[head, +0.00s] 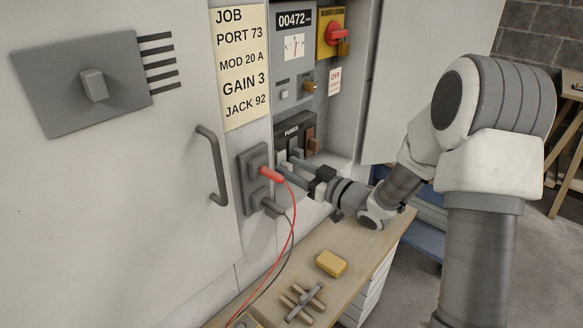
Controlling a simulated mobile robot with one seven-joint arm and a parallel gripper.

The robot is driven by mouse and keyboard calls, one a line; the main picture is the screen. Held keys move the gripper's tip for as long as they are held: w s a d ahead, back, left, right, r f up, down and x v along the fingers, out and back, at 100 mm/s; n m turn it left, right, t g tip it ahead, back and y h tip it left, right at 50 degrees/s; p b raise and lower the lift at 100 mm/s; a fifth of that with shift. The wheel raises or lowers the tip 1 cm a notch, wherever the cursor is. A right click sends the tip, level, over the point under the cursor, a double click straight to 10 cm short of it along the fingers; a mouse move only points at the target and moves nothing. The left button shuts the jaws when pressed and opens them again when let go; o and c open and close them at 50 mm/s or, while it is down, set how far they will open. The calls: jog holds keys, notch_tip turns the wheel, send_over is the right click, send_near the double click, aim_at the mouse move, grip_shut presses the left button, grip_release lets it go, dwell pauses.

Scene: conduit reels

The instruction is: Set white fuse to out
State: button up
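The fuse block (293,133), labelled FUSES, is a dark unit low in the open bay of the grey cabinet. Pale grey-white fuse parts (297,153) show at its lower front, small and partly covered. Which of them is the white fuse, and how it is set, I cannot tell. A brown fuse part (312,142) is at the block's right. My gripper (286,166) reaches in from the right, just below and in front of the block. Its two fingers are apart, with a gap between them. I see nothing clearly held, and contact at the fingertips is unclear.
A red plug (270,174) and a dark plug (271,206) with hanging leads sit in a jack panel (252,185) left of the gripper. A yellow block (331,263) lies on the wooden bench (353,249). A padlocked red switch (337,34) is above.

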jog(key=p+v, duration=0.3)
jog(key=v, duration=1.4)
jog(key=shift+d, duration=0.2)
jog(key=shift+s+r, duration=0.1)
jog(key=w+d+r+m+h, duration=0.1)
jog(key=w+d+r+h, duration=0.3)
jog(key=h, duration=0.4)
notch_tip(320, 180, up, 6)
jog(key=s+d+m+g+h, duration=0.1)
jog(key=s+d+m+h, duration=0.1)
jog(key=s+m+h, duration=0.3)
jog(key=s+a+m+g, duration=0.2)
jog(key=s+a+g, duration=0.15)
jog(key=s, duration=0.65)
jog(key=s+a+m+g, duration=0.1)
jog(key=s+a+g, duration=0.3)
jog(key=s, duration=0.5)
notch_tip(320, 180, up, 20)
jog(key=t+p, duration=0.1)
jog(key=p, duration=1.9)
jog(key=shift+s+a+r, duration=0.2)
jog(key=shift+a+r, duration=0.05)
